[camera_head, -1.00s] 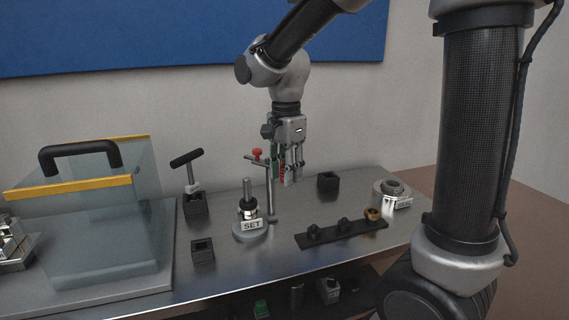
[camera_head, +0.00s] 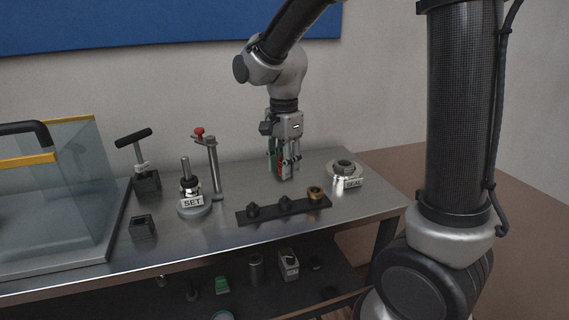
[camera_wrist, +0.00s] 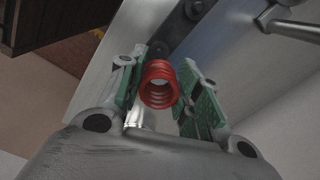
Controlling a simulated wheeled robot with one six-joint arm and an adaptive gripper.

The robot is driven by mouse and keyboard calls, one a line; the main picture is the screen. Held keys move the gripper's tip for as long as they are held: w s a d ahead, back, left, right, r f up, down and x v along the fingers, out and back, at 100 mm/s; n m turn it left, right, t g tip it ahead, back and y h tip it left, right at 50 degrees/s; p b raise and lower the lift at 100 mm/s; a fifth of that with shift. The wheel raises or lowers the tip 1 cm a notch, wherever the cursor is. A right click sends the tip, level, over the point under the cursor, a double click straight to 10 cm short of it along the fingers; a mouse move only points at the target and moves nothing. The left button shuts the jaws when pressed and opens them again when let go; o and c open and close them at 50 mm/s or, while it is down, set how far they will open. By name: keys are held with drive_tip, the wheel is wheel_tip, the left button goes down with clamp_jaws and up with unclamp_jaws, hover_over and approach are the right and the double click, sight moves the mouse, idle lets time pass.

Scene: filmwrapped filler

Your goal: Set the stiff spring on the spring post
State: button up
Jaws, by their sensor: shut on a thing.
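My gripper (camera_head: 284,168) is shut on a red coil spring (camera_wrist: 158,85), held between its green pads above the bench. In the head view only a sliver of red shows between the fingers; the wrist view looks into the coil's open end. An upright metal post (camera_head: 186,171) rises from a round base with a SET label (camera_head: 193,202), left of my gripper. No spring of this red colour shows on that post. The spring's lower end is hidden in the head view.
A red-knobbed stand (camera_head: 213,168) rises just right of the post. A black strip with pegs (camera_head: 270,212) lies in front of my gripper. A SEAL-labelled ring base (camera_head: 340,178) is to the right. A T-handled tool (camera_head: 138,150) and a clear guard (camera_head: 75,185) stand left.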

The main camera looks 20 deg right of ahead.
sight(284, 197)
drive_tip(key=shift+f, duration=2.85)
drive_tip(key=shift+f, duration=1.35)
drive_tip(key=o, duration=1.1)
drive_tip(key=shift+r, duration=0.1)
wheel_tip(284, 197, up, 12)
